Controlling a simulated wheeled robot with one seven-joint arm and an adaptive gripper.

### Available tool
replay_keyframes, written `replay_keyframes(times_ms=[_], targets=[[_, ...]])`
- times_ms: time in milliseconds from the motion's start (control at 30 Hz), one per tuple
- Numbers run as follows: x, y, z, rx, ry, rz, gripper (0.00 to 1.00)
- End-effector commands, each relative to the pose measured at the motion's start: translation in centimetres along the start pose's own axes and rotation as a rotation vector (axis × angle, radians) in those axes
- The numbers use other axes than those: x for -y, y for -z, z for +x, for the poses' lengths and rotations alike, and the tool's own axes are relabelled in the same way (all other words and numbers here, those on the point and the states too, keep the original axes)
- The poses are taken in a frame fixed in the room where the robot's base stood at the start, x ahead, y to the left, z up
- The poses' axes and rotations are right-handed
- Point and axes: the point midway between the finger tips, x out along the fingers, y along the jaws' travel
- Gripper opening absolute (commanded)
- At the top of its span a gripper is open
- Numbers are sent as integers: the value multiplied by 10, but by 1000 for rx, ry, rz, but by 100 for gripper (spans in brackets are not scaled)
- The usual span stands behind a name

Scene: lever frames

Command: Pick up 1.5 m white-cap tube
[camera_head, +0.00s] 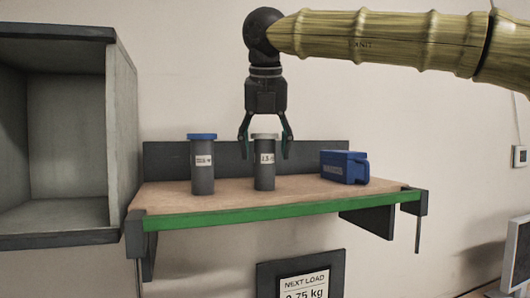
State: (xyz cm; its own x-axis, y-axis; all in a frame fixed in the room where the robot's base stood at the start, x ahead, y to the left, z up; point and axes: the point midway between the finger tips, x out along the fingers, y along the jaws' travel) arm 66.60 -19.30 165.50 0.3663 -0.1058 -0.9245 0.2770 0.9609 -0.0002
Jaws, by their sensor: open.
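The white-cap tube (264,169) is a dark grey cylinder standing upright on the shelf, with a pale cap and a white label that seems to begin "1.5". My gripper (264,148) points straight down above it. Its two fingers are open and spread to the left and right of the cap, with tips around cap height. I cannot tell from this view whether they are level with the tube in depth or touching it. A similar blue-cap tube (202,166) stands upright to the left, with a label too small to read surely.
The wooden shelf (300,196) has a green front edge and a dark back panel. A blue box (344,167) sits at its right. An open grey cabinet (70,150) stands at the left. A sign (302,280) reading "NEXT LOAD" hangs below.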

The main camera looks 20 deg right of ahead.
Motion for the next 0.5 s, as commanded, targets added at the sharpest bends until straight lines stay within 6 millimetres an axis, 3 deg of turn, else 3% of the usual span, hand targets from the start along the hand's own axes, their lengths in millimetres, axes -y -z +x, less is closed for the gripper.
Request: replay_keyframes(times_ms=[367, 500], targets=[[0, 1, 8, 0, -1, -1, 61], [0, 0, 8, 0, -1, -1, 36]])
